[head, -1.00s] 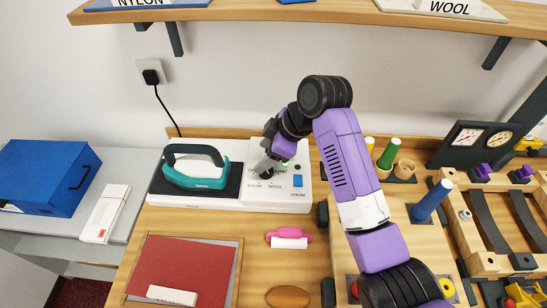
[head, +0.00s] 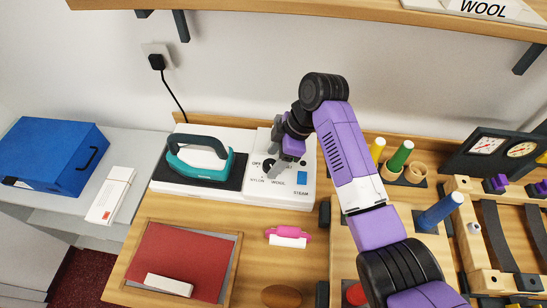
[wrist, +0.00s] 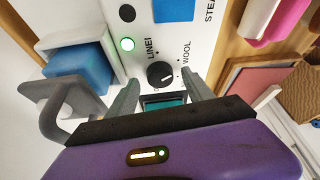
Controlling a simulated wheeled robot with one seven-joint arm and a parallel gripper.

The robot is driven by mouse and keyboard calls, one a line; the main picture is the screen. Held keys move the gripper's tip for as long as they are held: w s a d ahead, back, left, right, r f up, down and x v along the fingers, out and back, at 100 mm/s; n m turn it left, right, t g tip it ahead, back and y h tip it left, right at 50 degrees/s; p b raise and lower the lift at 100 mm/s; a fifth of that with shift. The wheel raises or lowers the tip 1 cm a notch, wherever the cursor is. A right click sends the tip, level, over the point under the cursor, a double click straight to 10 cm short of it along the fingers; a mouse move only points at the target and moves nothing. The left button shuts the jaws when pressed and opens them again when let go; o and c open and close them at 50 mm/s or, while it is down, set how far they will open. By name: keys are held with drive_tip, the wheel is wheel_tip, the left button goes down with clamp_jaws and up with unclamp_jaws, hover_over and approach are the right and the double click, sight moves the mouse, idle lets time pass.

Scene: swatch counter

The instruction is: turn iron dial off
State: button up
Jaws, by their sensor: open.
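The iron dial (wrist: 160,75) is a round black knob with a white pointer mark, set in a white control panel (wrist: 196,50). LINEN and WOOL are printed beside it; OFF and NYLON show in the head view. My gripper (wrist: 161,84) is open, its two grey fingers on either side of the dial's near edge. I cannot tell whether they touch it. In the head view the gripper (head: 281,170) is low over the panel and partly covers the dial.
A blue button (head: 302,178) is on the panel. A pink-handled item (head: 287,237) and a red-covered tray (head: 180,262) lie in front. A blue box (head: 50,160) is at the left. Coloured pegs and a wooden rack (head: 490,235) stand at the right.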

drive_tip(key=shift+a+f, duration=0.2)
drive_tip(key=shift+f, duration=0.3)
drive_tip(key=shift+c, duration=0.2)
clamp_jaws()
